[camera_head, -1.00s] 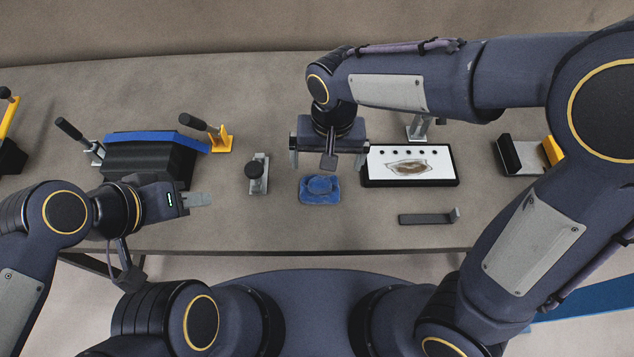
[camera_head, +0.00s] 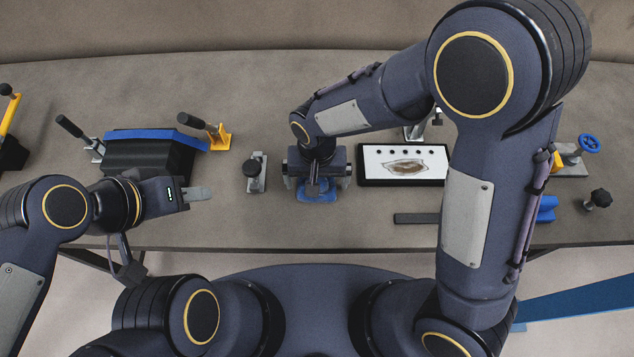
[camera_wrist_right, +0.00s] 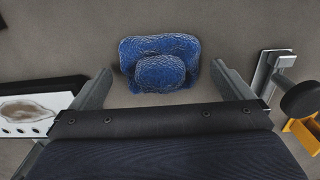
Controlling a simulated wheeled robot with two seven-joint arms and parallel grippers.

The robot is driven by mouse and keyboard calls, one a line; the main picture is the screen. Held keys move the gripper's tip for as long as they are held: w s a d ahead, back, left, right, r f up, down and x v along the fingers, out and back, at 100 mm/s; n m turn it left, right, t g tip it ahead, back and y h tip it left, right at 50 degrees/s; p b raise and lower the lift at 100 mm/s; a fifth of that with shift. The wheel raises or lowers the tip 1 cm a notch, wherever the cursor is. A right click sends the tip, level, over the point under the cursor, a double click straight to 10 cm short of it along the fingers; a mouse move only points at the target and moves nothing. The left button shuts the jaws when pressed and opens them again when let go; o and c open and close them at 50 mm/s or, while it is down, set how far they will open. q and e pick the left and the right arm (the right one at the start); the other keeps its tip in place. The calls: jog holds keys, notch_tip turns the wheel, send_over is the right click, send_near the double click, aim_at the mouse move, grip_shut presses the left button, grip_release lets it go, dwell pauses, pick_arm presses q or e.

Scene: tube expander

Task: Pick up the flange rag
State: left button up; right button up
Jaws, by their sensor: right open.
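The blue flange rag (camera_head: 318,194) lies on the table near its front middle, mostly hidden under my right gripper in the head view. In the right wrist view the rag (camera_wrist_right: 160,62) is a crumpled blue pad with a raised lump in its middle. My right gripper (camera_wrist_right: 160,80) is open, with one finger on each side of the rag and visible gaps between. The right gripper (camera_head: 317,180) points down above the rag in the head view. My left gripper (camera_head: 198,193) is over the table at the left, seen from the side, away from the rag.
A small clamp with a black knob (camera_head: 256,170) stands just left of the rag. A framed white panel (camera_head: 403,163) lies to its right. A dark bar (camera_head: 415,218) lies near the front edge. A black block with a blue top (camera_head: 150,155) stands left.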

jog(key=c, duration=1)
jog(key=shift+o, duration=0.2)
jog(key=shift+r, duration=0.15)
jog(key=shift+r, duration=0.3)
notch_tip(320, 180, up, 2)
jog(key=shift+r, duration=0.25)
jog(key=s+a+r, duration=0.1)
jog(key=a+r, duration=0.4)
jog(key=shift+r+b, duration=0.25)
jog(key=shift+b, duration=0.15)
jog(key=s+a+r, duration=0.1)
jog(key=a, duration=0.2)
jog(key=a+r, duration=0.1)
jog(key=a, duration=0.1)
jog(key=s+a+r+b, duration=0.1)
jog(key=a+r, duration=0.1)
jog(key=a, duration=0.1)
jog(key=shift+s+a, duration=0.3)
jog(key=shift+c, duration=0.2)
